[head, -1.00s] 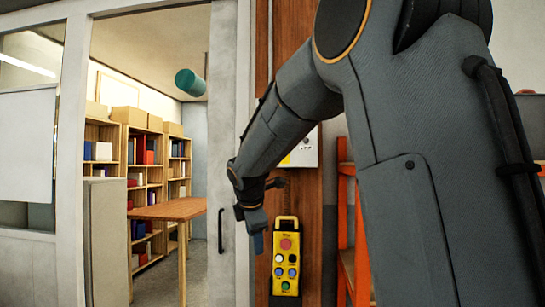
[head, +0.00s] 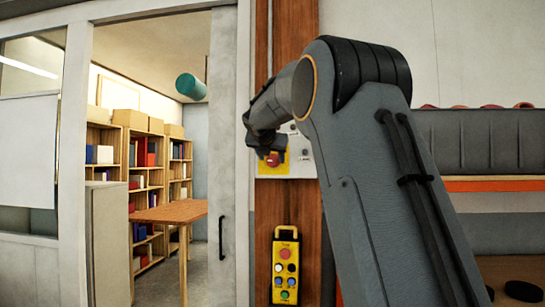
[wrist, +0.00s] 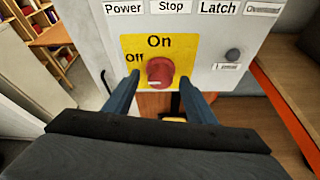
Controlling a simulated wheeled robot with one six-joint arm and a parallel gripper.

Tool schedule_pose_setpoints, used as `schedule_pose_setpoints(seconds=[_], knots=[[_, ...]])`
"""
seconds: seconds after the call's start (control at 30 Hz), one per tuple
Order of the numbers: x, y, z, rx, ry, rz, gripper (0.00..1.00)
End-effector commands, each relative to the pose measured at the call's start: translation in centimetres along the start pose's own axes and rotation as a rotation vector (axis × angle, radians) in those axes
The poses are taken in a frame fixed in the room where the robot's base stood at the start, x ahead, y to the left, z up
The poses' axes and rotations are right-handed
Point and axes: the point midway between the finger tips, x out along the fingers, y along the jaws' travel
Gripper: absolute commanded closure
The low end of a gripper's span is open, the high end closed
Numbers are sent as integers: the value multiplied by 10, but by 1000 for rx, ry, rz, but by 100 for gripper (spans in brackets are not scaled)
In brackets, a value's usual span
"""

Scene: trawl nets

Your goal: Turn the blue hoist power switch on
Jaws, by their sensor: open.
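A red rotary switch (wrist: 160,72) sits on a yellow plate (wrist: 200,52) marked On at the top and Off at the upper left. In the wrist view my gripper (wrist: 159,84) is open, with one finger on each side of the knob; I cannot tell whether they touch it. The knob's exact pointing direction is unclear. In the head view the red knob (head: 275,160) shows just below the end of my arm, on the light control box (head: 303,168). I see no blue rotary switch; the visible knob is red.
Labels Power, Stop and Latch (wrist: 217,8) line the box top, with a grey button (wrist: 232,55) at right. A yellow pendant (head: 286,265) with several coloured buttons hangs below the box. A door frame (head: 228,150) stands left; an orange-edged shelf (head: 500,184) is right.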

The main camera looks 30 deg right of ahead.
Motion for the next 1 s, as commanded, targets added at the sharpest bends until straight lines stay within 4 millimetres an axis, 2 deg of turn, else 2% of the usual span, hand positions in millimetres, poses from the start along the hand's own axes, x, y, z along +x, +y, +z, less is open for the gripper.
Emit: schedule_pose_setpoints(seconds=[0.2, 0.47, 0.5, 0.73, 1.0], knots=[[16, 0, 0, 2, 0, 0, 49], [18, 0, 0, 2, 0, 0, 49], [18, 0, 0, 2, 0, 0, 51], [18, -1, 0, 2, 1, -1, 88], [18, -2, 0, 7, 1, -1, 88]])
